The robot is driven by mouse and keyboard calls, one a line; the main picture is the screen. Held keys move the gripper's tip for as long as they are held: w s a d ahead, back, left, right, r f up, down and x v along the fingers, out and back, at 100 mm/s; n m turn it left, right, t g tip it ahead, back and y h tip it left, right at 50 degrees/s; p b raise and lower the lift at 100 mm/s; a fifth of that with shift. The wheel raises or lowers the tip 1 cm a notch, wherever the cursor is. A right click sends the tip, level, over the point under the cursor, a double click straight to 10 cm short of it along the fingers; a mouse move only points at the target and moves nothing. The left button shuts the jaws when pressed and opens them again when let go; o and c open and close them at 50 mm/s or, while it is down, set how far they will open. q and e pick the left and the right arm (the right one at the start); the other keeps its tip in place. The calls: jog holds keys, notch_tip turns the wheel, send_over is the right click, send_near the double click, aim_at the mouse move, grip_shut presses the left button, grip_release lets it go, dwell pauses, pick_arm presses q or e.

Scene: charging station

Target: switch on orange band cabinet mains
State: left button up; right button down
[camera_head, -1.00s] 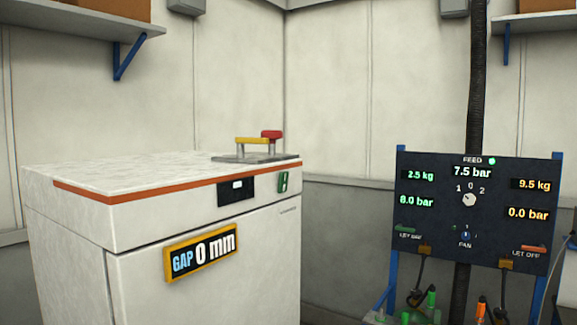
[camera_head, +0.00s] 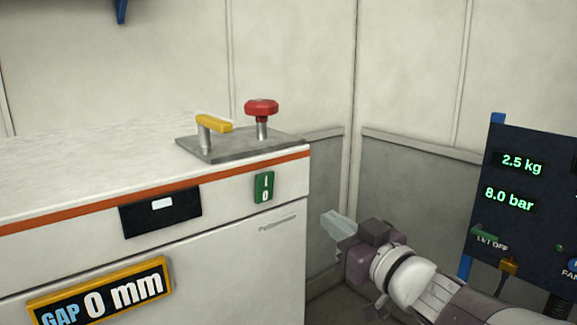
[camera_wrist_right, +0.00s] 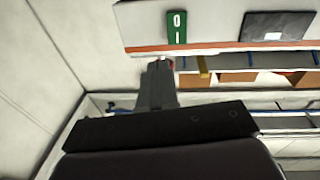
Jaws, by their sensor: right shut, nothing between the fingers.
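The white cabinet (camera_head: 238,250) with an orange band (camera_head: 110,202) fills the left of the head view. Its green mains switch (camera_head: 264,187), marked I and O, sits on the front near the right corner. The switch also shows in the right wrist view (camera_wrist_right: 177,27), upside down. My right gripper (camera_head: 338,224) is shut and empty, to the right of the cabinet and a little lower than the switch, apart from it. In the right wrist view its fingers (camera_wrist_right: 160,75) point toward the switch. My left gripper is out of view.
A metal plate (camera_head: 225,148) on the cabinet top carries a yellow handle (camera_head: 214,123) and a red knob (camera_head: 261,108). A dark display (camera_head: 160,211) and a "GAP 0 mm" sign (camera_head: 100,296) are on the front. A dark gauge panel (camera_head: 530,190) stands at right.

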jog(key=y, duration=0.1)
jog(key=y+p, duration=0.1)
jog(key=p, duration=0.5)
send_near(264, 176)
jog(key=x, duration=0.6)
jog(key=shift+w+r, duration=0.1)
jog(key=shift+r, duration=0.15)
jog(key=shift+w+a, duration=0.25)
jog(key=shift+a, duration=0.05)
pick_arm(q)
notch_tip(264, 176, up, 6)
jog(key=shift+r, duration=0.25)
pick_arm(e)
jog(key=shift+f, duration=0.1)
